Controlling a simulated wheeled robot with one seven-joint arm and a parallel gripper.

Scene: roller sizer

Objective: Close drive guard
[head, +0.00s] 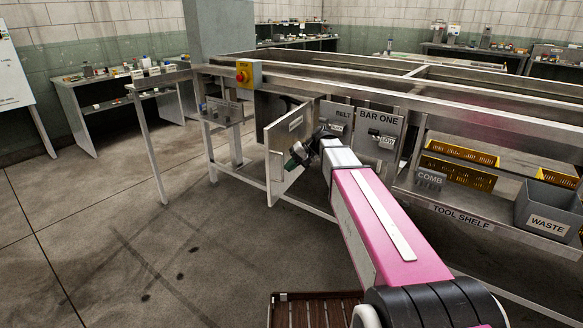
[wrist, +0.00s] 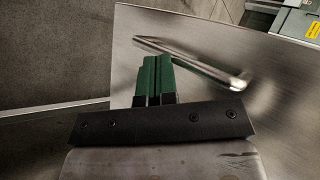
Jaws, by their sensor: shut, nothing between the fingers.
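The drive guard (head: 287,132) is a grey sheet-metal door with a small label. It stands swung out at an angle from the machine frame, left of the belt panel. My gripper (head: 292,160) is at the guard's face in the head view, its fingers partly hard to make out. In the wrist view, my gripper's green fingers (wrist: 154,72) are together and empty. They lie over the guard's panel (wrist: 255,60), beside its bent bar handle (wrist: 195,62). Whether the fingertips touch the panel or handle I cannot tell.
The belt panel (head: 336,114) and the bar one panel (head: 379,125) hang right of the guard. A tool shelf (head: 462,213) with yellow crates and a waste bin (head: 549,207) is at right. A red stop button (head: 243,75) is above left. Floor at left is open.

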